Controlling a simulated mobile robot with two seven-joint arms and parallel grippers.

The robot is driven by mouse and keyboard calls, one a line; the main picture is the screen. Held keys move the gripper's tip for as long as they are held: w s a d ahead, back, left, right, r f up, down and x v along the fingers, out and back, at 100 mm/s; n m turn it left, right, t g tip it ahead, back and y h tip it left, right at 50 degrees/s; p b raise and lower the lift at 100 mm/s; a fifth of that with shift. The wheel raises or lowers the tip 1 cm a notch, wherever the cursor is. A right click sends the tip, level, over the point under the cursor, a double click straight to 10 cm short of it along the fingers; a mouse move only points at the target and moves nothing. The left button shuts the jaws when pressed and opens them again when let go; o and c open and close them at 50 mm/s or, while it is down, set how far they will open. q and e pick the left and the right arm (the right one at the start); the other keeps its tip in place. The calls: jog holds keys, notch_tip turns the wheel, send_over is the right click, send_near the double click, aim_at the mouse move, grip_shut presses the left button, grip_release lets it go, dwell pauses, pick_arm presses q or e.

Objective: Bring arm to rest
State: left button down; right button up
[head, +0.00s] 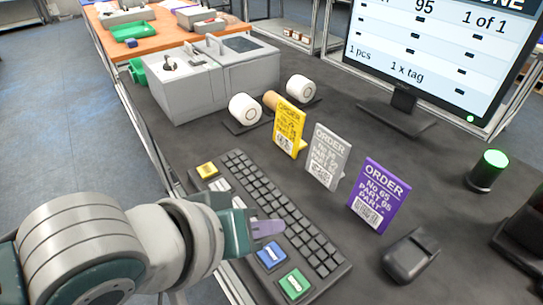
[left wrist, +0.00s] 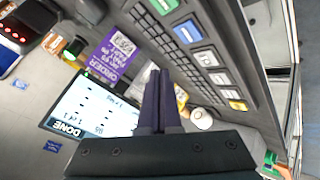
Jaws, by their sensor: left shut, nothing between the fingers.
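My left gripper (head: 266,229) is shut and empty, just over the keyboard (head: 281,213) near its blue and green keys in the head view. In the left wrist view its two dark fingers (left wrist: 160,100) are together with nothing between them. The keyboard (left wrist: 201,62) also shows there, to the upper right of the fingers. I cannot tell whether the fingertips touch the keys. My right gripper is not in view.
Yellow, white and purple order cards (head: 377,195) stand behind the keyboard. A scanner-like black device (head: 410,257) lies at right. A monitor (head: 433,50), a green-lit cylinder (head: 488,171) and a grey machine (head: 205,82) stand on the dark desk.

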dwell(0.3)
pick_arm(q)
jog(key=shift+s+r, duration=0.1)
jog(key=shift+s, duration=0.1)
jog(key=s+a+r+m+g+y, duration=0.1)
jog(key=s+a+r+g+y, duration=0.15)
jog(key=s+a, duration=0.6)
jog(key=s+a+r+m+g+y, duration=0.15)
jog(key=s+a+y, duration=0.25)
jog(key=s+a, duration=0.5)
notch_tip(320, 180, up, 38)
jog(key=w+p, duration=0.1)
jog(key=p, duration=3.7)
jog(key=shift+t, duration=0.4)
